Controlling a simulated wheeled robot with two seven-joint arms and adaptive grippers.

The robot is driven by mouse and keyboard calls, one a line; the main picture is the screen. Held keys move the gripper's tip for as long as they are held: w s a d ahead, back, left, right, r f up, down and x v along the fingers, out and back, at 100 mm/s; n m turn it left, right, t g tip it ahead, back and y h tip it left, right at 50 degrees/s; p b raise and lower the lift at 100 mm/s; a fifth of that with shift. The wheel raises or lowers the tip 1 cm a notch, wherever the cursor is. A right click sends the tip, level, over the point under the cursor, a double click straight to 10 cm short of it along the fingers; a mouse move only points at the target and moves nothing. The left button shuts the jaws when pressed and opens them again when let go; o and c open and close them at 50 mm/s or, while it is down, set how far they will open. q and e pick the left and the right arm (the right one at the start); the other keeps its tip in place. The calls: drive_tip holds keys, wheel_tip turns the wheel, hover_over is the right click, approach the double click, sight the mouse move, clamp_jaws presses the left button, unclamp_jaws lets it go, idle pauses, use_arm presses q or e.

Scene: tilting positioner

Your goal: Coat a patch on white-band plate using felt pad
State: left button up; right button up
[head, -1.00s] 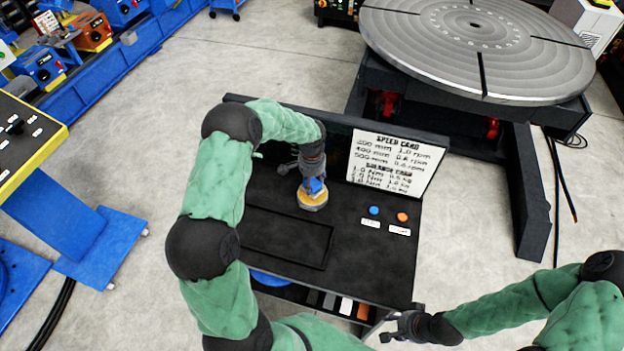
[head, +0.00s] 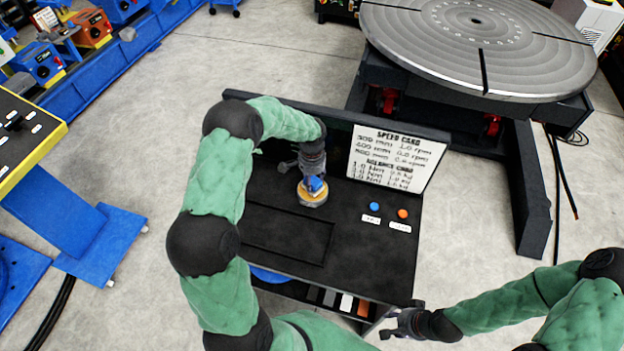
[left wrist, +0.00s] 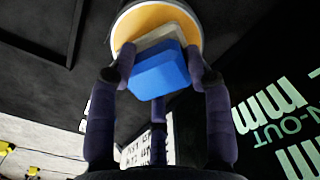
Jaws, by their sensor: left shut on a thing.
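My left gripper (head: 313,180) is shut on the felt pad (left wrist: 158,72), a blue block with a pale layer on its far side. The pad (head: 315,187) is at a round orange dish with a pale rim (head: 311,202) on the dark bench top. In the left wrist view the pale layer lies against or just over the orange face (left wrist: 140,22); I cannot tell if they touch. A white band (head: 346,303) shows among coloured bands at the bench's front, probably the white-band plate. My right gripper (head: 402,320) is open and empty beside the bench's front right corner.
The bench top (head: 365,255) has a shallow rectangular recess (head: 285,235), a blue button (head: 374,207) and an orange button (head: 403,213). A speed card (head: 397,157) stands at the back. A large round turntable (head: 475,60) is behind. A blue-legged console (head: 60,205) stands left.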

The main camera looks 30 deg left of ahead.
sight(312, 179)
use_arm(q)
drive_tip(key=shift+f+b, duration=0.45)
drive_tip(key=shift+f, duration=0.1)
idle(1.6)
drive_tip(key=shift+r+p, duration=2)
drive_tip(key=shift+r, duration=1.6)
drive_tip(key=shift+f, duration=0.1)
